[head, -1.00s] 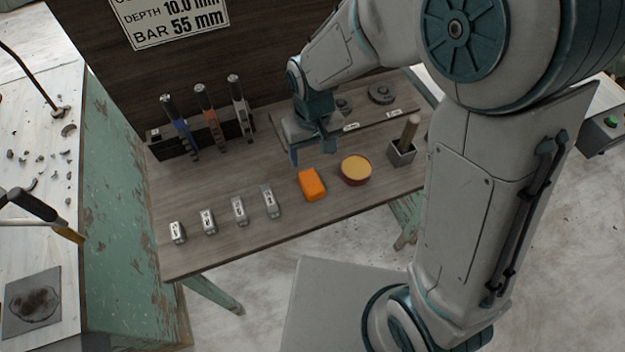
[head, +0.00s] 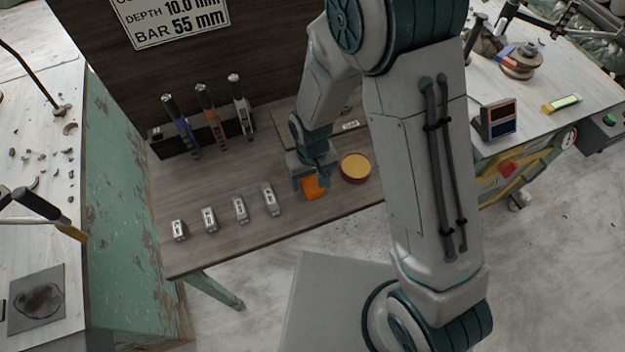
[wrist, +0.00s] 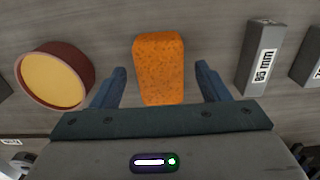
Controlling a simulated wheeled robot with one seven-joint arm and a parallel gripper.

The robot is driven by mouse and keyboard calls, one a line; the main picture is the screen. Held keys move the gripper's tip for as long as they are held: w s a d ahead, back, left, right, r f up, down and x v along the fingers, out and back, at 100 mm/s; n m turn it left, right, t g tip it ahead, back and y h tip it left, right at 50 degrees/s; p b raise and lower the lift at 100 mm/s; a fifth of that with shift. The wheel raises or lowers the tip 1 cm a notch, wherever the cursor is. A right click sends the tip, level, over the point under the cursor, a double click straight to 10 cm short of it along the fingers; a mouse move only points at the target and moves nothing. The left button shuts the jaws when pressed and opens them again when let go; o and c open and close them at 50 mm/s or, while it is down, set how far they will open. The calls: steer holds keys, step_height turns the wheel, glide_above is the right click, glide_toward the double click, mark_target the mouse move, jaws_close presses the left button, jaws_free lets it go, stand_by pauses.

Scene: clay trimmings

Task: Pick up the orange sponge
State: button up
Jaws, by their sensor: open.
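The orange sponge (head: 313,188) lies on the wooden bench board, partly hidden by my gripper in the head view. In the wrist view the whole upper part of the sponge (wrist: 159,68) shows, a rounded orange block. My gripper (head: 311,186) is over the sponge. In the wrist view its two blue fingers (wrist: 160,82) are apart, one on each side of the sponge, with a gap visible on both sides. Nothing is held. The near end of the sponge meets the edge of the gripper body in that view.
A round dark-red bowl with yellow contents (head: 356,168) stands close to the right of the sponge. Several labelled metal blocks (head: 270,199) stand in a row to the left. Tools with handles (head: 206,112) stand in a rack behind. Bare board (head: 235,175) lies between.

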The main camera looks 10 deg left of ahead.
mark_target(312, 178)
steer(key=shift+f, duration=0.4)
steer(key=c, duration=1.1)
steer(key=shift+o, duration=0.2)
steer(key=shift+r, duration=0.1)
steer(key=shift+r, duration=0.8)
step_height(312, 178, up, 3)
steer(key=shift+f+b, duration=0.2)
steer(key=shift+b, duration=0.2)
steer(key=s+d+r+b, duration=0.1)
steer(key=s+d+r, duration=0.5)
steer(key=s+d, duration=0.2)
steer(key=shift+d+r, duration=0.25)
steer(key=shift+r, duration=0.1)
